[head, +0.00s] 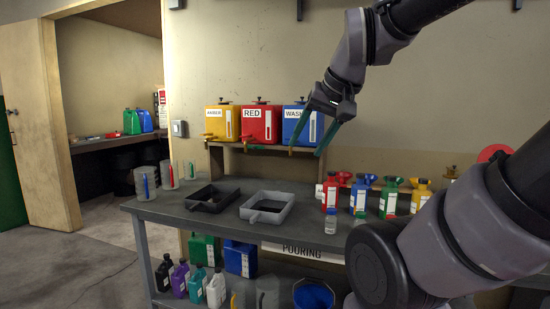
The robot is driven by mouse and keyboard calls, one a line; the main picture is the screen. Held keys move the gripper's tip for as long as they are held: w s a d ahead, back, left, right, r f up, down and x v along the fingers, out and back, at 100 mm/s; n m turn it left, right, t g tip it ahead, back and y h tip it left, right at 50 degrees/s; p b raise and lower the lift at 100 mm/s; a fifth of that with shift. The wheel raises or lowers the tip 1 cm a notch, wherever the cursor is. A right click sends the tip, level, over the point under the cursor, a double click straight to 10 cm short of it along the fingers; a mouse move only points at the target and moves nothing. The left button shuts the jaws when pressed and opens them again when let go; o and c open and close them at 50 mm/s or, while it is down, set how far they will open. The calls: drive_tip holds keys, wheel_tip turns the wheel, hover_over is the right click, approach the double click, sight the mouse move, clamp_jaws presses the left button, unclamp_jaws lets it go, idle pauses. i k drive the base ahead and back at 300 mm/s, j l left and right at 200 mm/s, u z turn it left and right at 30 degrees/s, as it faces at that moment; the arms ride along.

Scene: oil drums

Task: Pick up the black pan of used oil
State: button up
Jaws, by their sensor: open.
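The black pan (195,201) sits on the left part of the grey workbench, with a short spout at its front. Something dark and brownish shows inside it, too small to make out. A grey pan (287,211) of similar shape sits just to its right. My gripper (305,152) is up and to the right of the black pan, pointing down with its green fingers apart and empty. It overlaps the blue can and the shelf in the picture. No part of the gripper touches either pan.
Amber (217,124), red (260,124) and blue (293,125) cans stand on a raised shelf behind the pans. Clear measuring jugs (145,183) stand at the bench's left end. Small bottles with funnels (388,201) and a clear jar (330,218) stand right of the grey pan.

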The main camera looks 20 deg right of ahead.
sight(214, 198)
drive_tip(key=i+j+z, duration=0.1)
drive_tip(key=j, duration=0.4)
drive_tip(key=i+j+z, duration=0.15)
drive_tip(key=j, duration=0.35)
drive_tip(key=i+j+z, duration=0.1)
drive_tip(key=j, duration=0.4)
drive_tip(key=i+j+z, duration=0.15)
drive_tip(key=j, duration=0.35)
drive_tip(key=i+j+z, duration=0.1)
drive_tip(key=j, duration=0.45)
